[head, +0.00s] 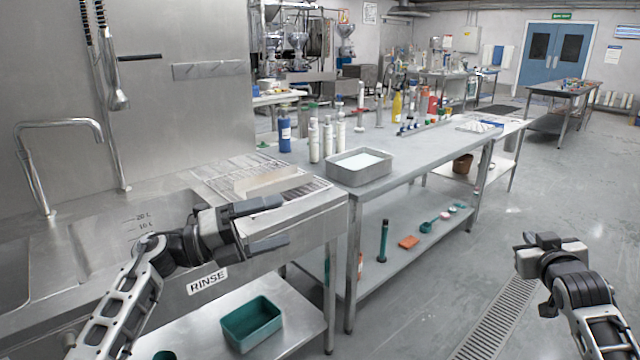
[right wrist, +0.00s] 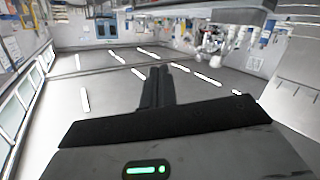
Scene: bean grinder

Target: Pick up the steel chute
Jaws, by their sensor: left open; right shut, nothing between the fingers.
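The steel chute (head: 268,182) appears to be the pale, long angled piece lying on the ribbed drainboard (head: 215,182) right of the sink. My left gripper (head: 282,222) is in front of it and lower in the head view, with its two fingers apart and nothing between them. The gripper looks apart from the chute. My right gripper (head: 532,240) is far to the right above the floor, shut and empty. Its closed fingers also show in the right wrist view (right wrist: 155,88). The chute is not visible in the right wrist view.
A grey tray (head: 358,181) with white contents stands on the steel table just right of the drainboard. Several bottles, one a blue bottle (head: 285,132), stand behind it. A tall faucet (head: 35,170) rises at the left. A green bin (head: 251,324) sits on the lower shelf.

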